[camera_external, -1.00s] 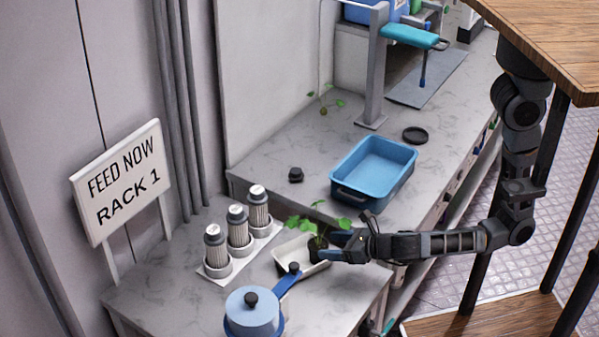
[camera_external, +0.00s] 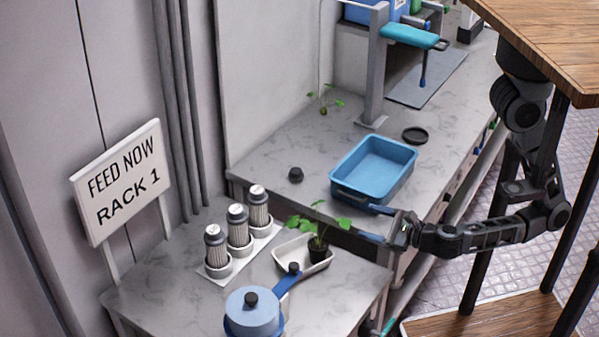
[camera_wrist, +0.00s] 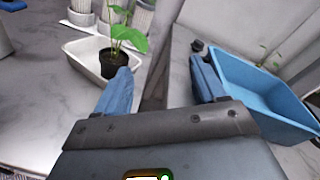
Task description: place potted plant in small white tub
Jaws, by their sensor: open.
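The potted plant (camera_external: 318,247), a black pot with green leaves, stands upright in the small white tub (camera_external: 287,253) on the near counter. In the wrist view the plant (camera_wrist: 112,58) stands at the right end of the white tub (camera_wrist: 82,62). My gripper (camera_external: 376,224) is open and empty, to the right of the tub and apart from the plant. Its two blue fingers (camera_wrist: 160,88) are spread in the wrist view, with nothing between them but background.
A larger blue tub (camera_external: 373,170) stands on the back counter, close to my fingers. A blue pot with a long handle (camera_external: 252,312) sits in front of the white tub. Several grey-lidded canisters (camera_external: 238,226) stand left of it. A black knob-like item (camera_external: 296,174) lies behind.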

